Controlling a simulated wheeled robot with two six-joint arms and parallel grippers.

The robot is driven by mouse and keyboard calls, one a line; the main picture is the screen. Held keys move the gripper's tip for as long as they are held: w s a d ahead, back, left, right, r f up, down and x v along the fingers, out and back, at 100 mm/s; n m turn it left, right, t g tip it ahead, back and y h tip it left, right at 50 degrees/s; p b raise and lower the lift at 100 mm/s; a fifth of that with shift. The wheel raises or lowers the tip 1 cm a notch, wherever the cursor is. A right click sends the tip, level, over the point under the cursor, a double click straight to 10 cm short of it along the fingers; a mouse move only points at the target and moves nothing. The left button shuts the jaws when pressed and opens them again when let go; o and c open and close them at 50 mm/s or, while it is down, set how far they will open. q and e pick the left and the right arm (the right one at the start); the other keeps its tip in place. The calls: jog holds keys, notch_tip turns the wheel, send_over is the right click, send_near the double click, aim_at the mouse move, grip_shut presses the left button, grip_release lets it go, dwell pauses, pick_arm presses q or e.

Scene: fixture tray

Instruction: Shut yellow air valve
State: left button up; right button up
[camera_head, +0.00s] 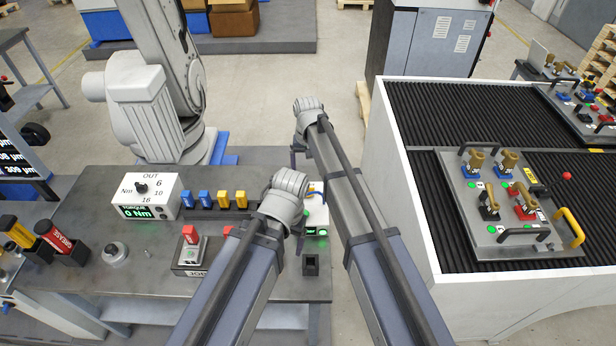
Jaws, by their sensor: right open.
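A small patch of yellow (314,193) beside a bit of blue shows on top of a white box with green lights, between my two forearms. It may be the yellow air valve, but its lever position cannot be made out. My right gripper (298,151) shows only as a dark sliver below its pale wrist, near the bench's back right corner. It is open, and the right forearm hides most of it.
A white box (316,220) stands on the grey bench (140,265), beside blue and yellow blocks (222,200) and a torque display (146,197). At right, a fixture tray (465,220) with coloured-handled clamps and a yellow handle (569,228) lies on a black ribbed surface.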

jog(key=shift+f+b, duration=0.2)
jog(key=shift+b, duration=0.1)
notch_tip(320, 180, down, 7)
jog(key=b, duration=0.7)
jog(key=shift+f, duration=0.2)
jog(key=shift+c, duration=0.2)
jog(key=c, duration=1.3)
jog(key=shift+c, duration=0.2)
